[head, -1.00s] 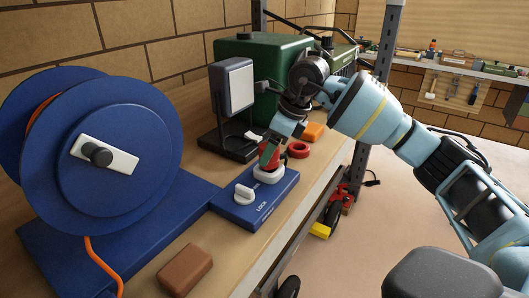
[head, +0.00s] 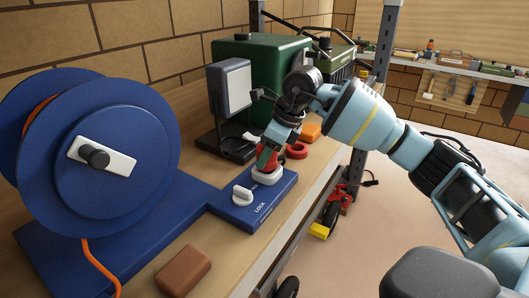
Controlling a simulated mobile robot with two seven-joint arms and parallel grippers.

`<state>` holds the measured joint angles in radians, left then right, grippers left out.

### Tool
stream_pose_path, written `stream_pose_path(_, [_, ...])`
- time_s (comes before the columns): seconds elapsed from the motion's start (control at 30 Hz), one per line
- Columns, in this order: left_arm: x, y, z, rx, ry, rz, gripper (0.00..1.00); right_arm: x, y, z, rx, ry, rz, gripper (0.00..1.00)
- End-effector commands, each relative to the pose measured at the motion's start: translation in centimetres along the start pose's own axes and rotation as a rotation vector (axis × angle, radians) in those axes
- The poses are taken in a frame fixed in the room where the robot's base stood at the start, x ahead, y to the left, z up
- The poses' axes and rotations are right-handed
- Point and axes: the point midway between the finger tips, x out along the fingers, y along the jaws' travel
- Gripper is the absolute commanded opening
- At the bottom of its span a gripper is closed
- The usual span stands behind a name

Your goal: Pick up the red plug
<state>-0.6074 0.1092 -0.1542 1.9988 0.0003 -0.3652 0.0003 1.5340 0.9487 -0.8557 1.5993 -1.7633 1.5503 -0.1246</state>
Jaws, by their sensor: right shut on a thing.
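The red plug (head: 274,162) stands at the white socket (head: 266,175) on the blue lock plate (head: 239,211). My right gripper (head: 268,157) reaches down from the upper right and is shut on the red plug, hiding part of it. Whether the plug's lower end is clear of the socket cannot be told. A white knob (head: 243,196) sits on the plate in front of the socket, beside the word LOCK. My left gripper is not in view.
A blue reel (head: 95,190) with orange cord stands at left. A brown block (head: 184,271) lies near the bench's front edge. A red ring (head: 297,150), an orange block (head: 308,132), a grey panel on a stand (head: 229,87) and a green box (head: 262,65) are close behind the gripper.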

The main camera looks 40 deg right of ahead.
Motion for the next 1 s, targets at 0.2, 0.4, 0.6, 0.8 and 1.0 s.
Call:
stream_pose_path(0.2, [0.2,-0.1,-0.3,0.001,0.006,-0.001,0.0,-1.4,0.2,0.8,-0.003,-0.002,0.005,0.2])
stream_pose_path(0.4, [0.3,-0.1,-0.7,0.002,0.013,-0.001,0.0,-5.0,0.1,2.3,-0.003,-0.004,0.003,0.19])
stream_pose_path(0.6, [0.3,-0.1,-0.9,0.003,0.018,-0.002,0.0,-7.9,0.1,3.5,-0.002,-0.003,0.003,0.19])
stream_pose_path(0.8, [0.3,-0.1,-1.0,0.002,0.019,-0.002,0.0,-9.1,0.1,3.9,-0.001,0.0,0.004,0.19])
stream_pose_path(1.0, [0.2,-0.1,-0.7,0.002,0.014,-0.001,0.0,-9.1,0.1,3.9,-0.001,0.001,0.004,0.19])
